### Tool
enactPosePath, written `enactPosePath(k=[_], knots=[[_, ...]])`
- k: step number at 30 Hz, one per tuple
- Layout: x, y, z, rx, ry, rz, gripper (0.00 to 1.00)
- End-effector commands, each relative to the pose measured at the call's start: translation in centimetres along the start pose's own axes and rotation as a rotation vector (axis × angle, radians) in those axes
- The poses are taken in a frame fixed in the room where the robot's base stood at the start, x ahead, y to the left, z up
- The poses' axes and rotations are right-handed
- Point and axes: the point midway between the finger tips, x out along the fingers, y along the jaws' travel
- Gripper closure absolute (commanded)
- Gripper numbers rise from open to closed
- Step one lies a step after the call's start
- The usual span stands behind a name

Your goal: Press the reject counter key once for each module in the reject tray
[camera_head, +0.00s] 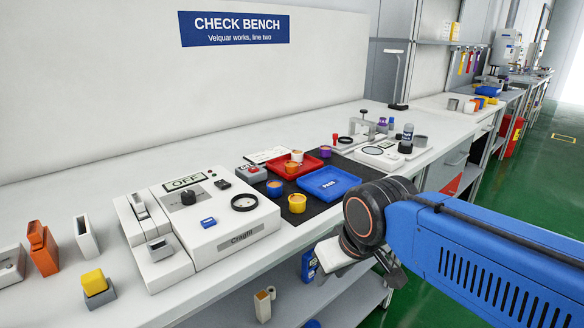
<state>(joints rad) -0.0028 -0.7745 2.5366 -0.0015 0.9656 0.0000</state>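The red tray (310,163) lies on the dark mat, behind the blue tray marked PASS (347,190). A small grey box with a red part (251,175), seemingly the counter, sits left of the tray. Its key is too small to make out. My gripper (328,262) is low at the bench's front edge, apart from the counter; its fingers are unclear.
A blue module (274,189) and a yellow module (297,204) stand on the mat before the trays. A white tester (215,215) with an OFF display stands left. My arm covers the bench's front right.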

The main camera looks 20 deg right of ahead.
Motion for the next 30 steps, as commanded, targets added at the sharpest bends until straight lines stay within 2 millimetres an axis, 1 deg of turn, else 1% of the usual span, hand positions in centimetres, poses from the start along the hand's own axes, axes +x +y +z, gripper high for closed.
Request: enactPosePath(k=[28, 29, 30], knots=[[0.0, 0.0, 0.0, 0.0, 0.0, 0.0, 0.69], [0.0, 0.0, 0.0, 0.0, 0.0, 0.0, 0.74], [0.0, 0.0, 0.0, 0.0, 0.0, 0.0, 0.83]])
